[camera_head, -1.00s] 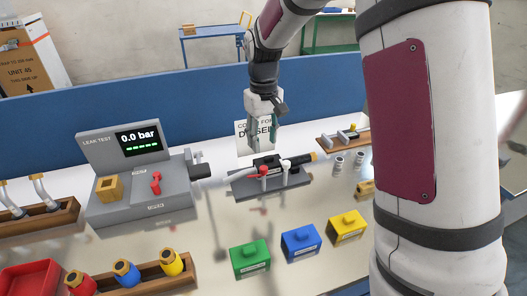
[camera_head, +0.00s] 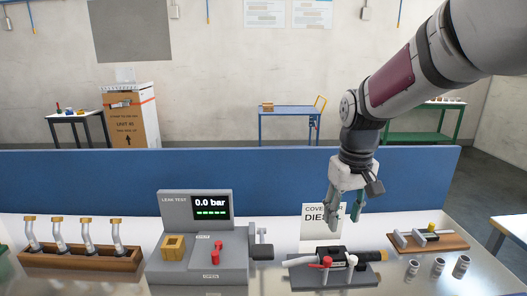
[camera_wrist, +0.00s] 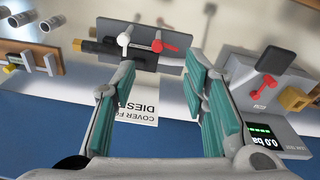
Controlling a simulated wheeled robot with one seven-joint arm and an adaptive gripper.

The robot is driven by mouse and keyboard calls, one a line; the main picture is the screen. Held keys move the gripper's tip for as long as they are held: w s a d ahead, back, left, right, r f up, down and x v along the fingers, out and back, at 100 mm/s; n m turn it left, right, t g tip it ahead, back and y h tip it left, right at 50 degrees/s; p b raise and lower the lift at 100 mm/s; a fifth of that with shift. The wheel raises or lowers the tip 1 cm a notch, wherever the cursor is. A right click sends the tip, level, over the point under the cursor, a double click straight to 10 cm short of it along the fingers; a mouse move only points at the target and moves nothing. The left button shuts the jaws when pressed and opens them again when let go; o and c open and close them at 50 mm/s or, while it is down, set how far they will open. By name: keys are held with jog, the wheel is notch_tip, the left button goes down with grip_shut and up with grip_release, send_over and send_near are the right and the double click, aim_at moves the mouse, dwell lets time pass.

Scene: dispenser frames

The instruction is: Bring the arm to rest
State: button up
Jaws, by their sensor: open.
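My gripper (camera_head: 346,212) hangs down above the back of the white bench, in front of the blue partition. Its two teal-padded fingers are apart with nothing between them, as the wrist view shows (camera_wrist: 163,100). Below and in front of it in the head view stands the black nozzle assembly (camera_head: 335,258) with a red lever and a white lever on its grey plate; it also shows beyond the fingers in the wrist view (camera_wrist: 112,45). A white sign reading "DIES…" (camera_head: 314,216) stands just behind the gripper, partly covered by it.
The leak tester (camera_head: 190,262) reads 0.0 bar, left of the nozzle. A wooden rack with several spouts (camera_head: 80,262) is at the far left. A wooden board (camera_head: 455,241) and metal cylinders (camera_head: 438,267) are at the right. The blue partition (camera_head: 250,175) runs behind.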

jog(key=s+r+m+t, duration=0.1)
jog(key=s+r+t, duration=0.1)
jog(key=s, duration=0.9)
jog(key=s+r+m+t, duration=0.1)
jog(key=s+r, duration=0.3)
jog(key=s, duration=0.8)
jog(key=shift+r+t, duration=0.35)
jog(key=shift+t, duration=0.25)
